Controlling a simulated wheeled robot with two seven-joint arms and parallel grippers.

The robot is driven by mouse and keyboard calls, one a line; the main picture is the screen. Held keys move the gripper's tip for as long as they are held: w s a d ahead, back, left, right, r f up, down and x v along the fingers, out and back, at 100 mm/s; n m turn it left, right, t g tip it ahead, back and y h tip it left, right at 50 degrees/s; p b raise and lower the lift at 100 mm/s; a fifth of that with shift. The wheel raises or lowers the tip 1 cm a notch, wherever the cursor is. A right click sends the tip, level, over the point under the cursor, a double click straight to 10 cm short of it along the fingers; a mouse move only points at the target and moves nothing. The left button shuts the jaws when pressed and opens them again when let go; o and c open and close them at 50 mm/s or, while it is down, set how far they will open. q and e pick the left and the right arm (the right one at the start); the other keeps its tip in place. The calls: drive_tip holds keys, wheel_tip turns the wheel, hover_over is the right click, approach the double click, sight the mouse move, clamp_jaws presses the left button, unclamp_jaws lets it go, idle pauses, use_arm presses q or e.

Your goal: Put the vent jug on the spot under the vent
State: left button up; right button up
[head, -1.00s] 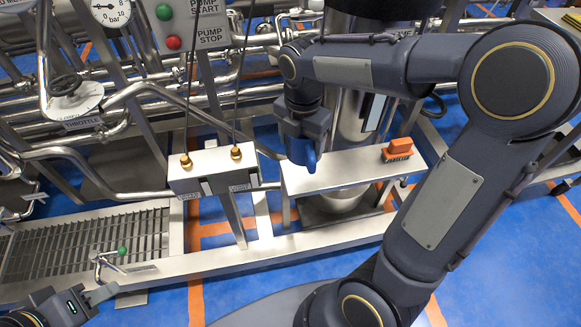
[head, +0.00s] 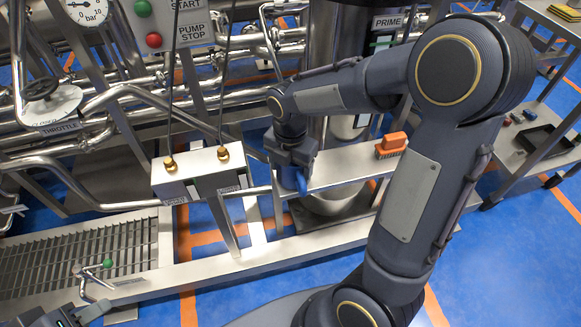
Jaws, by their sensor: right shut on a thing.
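My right gripper (head: 291,170) is shut on a blue thing, likely the vent jug (head: 293,179), at the left end of a steel shelf. The gripper and arm cover most of the jug, so I cannot tell whether it touches the shelf. A small tap with a green knob (head: 107,264), which may be the vent, stands at the right end of the slatted grating (head: 80,258). I cannot make out a marked spot under it. My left gripper (head: 88,308) is at the bottom left, just below this tap, partly cut off; its opening is unclear.
An orange brush (head: 391,146) lies at the right of the shelf (head: 345,168). A steel box (head: 203,172) with two brass glands and cables stands between jug and grating. Pipes run behind. A steel trolley (head: 530,135) is at the right.

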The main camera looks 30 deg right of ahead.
drive_tip(key=shift+f, duration=0.2)
drive_tip(key=o, duration=1)
wheel_tip(320, 180, up, 12)
drive_tip(key=p, duration=0.4)
drive_tip(key=s+a+m+t+y, duration=0.1)
drive_tip(key=s+m+t+y, duration=0.1)
drive_tip(key=s+m, duration=0.6)
drive_tip(key=s+a+r+m+t+y, duration=0.1)
drive_tip(key=s+m+t, duration=0.2)
drive_tip(key=s+m, duration=0.5)
drive_tip(key=m, duration=1)
drive_tip(key=shift+s+a+t+y, duration=0.2)
drive_tip(key=shift+a+t+y, duration=0.1)
drive_tip(key=shift+a+y, duration=0.1)
